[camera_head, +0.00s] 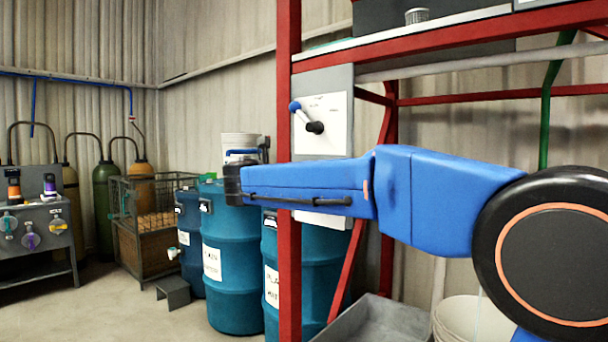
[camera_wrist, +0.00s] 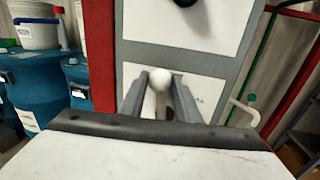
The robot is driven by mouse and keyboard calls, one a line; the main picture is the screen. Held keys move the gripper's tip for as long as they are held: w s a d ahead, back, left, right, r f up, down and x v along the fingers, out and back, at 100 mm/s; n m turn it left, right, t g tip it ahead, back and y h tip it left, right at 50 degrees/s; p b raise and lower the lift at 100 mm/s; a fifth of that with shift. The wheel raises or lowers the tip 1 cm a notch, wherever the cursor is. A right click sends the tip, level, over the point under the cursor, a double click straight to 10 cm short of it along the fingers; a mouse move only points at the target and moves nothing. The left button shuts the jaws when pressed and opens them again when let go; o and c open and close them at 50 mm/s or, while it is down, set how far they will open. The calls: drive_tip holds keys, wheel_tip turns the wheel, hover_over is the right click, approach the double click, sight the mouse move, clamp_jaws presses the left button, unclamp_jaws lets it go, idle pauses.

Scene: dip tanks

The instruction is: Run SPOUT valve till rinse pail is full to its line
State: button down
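Behind the knob is a white plate (camera_wrist: 208,92) on a grey panel. In the head view my blue arm covers this valve and its label. A whitish pail (camera_head: 452,318) stands low at the right, partly behind my arm. A thin pale vertical streak (camera_head: 479,300), perhaps water, shows at it. Its level and line cannot be seen.
Another valve lever (camera_head: 306,117) with a blue tip and black knob is on the upper white plate. A red post (camera_head: 288,100) stands beside the panel. Blue drums (camera_head: 231,270) stand left, a grey tray (camera_head: 385,322) lies below, and open floor is at far left.

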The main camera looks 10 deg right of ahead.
drive_tip(key=shift+w+a+f+n+g, duration=0.25)
drive_tip(key=shift+w+a+f+n, duration=0.25)
drive_tip(key=shift+n, duration=0.6)
drive_tip(key=shift+w+a+f+n+g, duration=0.25)
drive_tip(key=shift+w+a+n, duration=0.2)
drive_tip(key=shift+w+n, duration=0.5)
drive_tip(key=shift+w+a+f+n+g, duration=0.2)
drive_tip(key=shift+w+a+f+n, duration=0.2)
drive_tip(key=shift+n, duration=0.85)
drive_tip(key=c, duration=1.4)
unclamp_jaws()
drive_tip(key=shift+o, duration=0.2)
drive_tip(key=shift+a, duration=0.1)
drive_tip(key=v, duration=1.7)
drive_tip(key=shift+s+r, duration=0.2)
drive_tip(key=shift+r, duration=0.05)
